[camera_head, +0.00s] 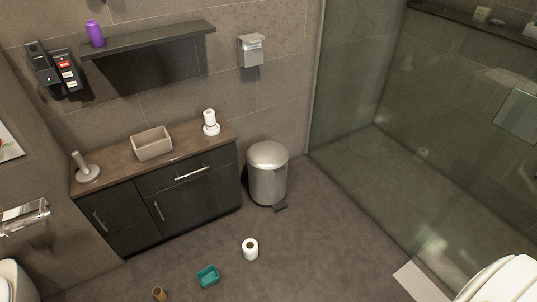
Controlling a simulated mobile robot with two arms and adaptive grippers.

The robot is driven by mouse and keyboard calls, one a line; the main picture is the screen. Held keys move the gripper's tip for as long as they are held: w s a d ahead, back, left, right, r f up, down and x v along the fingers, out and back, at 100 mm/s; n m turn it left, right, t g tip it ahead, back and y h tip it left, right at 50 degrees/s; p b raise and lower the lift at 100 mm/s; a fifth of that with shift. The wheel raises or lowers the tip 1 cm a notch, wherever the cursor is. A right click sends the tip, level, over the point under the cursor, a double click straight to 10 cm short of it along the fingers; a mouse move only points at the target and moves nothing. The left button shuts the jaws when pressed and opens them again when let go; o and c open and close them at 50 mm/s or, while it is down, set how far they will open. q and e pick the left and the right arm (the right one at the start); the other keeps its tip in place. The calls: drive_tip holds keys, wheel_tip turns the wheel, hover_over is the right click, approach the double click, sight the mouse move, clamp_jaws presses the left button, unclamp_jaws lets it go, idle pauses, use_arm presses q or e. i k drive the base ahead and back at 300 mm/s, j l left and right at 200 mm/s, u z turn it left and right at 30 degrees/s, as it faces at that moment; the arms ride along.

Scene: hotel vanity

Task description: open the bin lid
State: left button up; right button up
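A silver metal pedal bin (266,181) stands on the floor in the middle of the view, just right of the dark vanity cabinet. Its domed lid (267,154) is closed. A dark foot pedal (281,207) sticks out at its base, toward the lower right. Neither of my grippers shows in the head view.
The dark vanity (187,190) has drawers with silver handles. A toilet roll (250,249), a teal tray (208,276) and a cardboard tube (160,294) lie on the floor in front. A glass shower screen (345,95) stands right of the bin. Floor right of the roll is clear.

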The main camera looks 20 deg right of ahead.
sight(266, 156)
drive_tip(key=z, duration=0.7)
drive_tip(key=i, duration=0.05)
